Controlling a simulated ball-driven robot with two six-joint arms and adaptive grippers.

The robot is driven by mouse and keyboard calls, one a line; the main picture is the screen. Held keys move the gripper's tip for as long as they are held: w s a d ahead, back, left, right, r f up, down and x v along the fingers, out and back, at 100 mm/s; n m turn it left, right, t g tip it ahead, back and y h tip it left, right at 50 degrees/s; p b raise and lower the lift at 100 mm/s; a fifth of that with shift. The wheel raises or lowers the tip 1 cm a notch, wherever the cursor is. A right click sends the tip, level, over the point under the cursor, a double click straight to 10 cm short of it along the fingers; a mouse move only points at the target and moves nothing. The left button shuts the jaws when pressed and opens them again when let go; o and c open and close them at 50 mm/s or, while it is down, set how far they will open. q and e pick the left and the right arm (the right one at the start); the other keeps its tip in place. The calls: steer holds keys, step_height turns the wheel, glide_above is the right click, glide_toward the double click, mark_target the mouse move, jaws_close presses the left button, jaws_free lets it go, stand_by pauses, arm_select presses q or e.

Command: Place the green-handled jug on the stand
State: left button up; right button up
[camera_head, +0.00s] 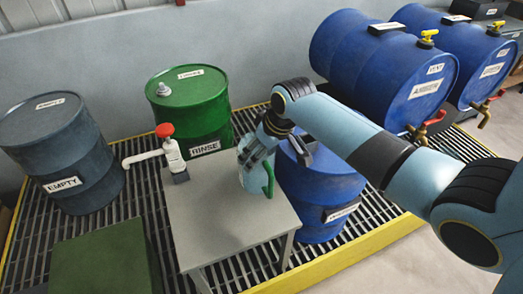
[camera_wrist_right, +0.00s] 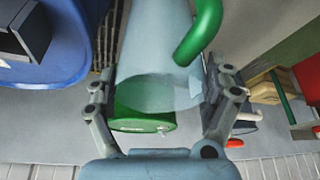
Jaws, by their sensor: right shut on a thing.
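The jug (camera_head: 254,180) is pale and translucent, with a green handle (camera_head: 268,180). My right gripper (camera_head: 258,152) is shut on it from above, around its upper part, with the handle facing front right. In the right wrist view the jug (camera_wrist_right: 155,50) stands between the two fingers, its green handle (camera_wrist_right: 200,30) to the right. The grey stand (camera_head: 215,230) has a flat top. The jug appears over its back right part; I cannot tell whether its base touches the top. My left gripper is not in view.
A white pump with a red knob (camera_head: 165,130) stands at the stand's back left corner. A green RINSE drum (camera_head: 195,110) is behind, a blue drum (camera_head: 320,190) close at right, an EMPTY drum (camera_head: 65,150) at left. The stand's front top is clear.

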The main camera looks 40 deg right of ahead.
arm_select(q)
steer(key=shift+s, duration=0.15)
arm_select(e)
steer(key=shift+f, duration=0.1)
steer(key=o, duration=1.2)
steer(key=shift+c, duration=0.2)
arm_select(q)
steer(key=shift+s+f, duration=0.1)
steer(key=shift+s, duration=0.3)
arm_select(e)
steer(key=shift+o, duration=1.1)
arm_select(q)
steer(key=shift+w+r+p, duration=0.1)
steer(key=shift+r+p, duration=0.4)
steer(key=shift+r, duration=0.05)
arm_select(e)
steer(key=v, duration=1.2)
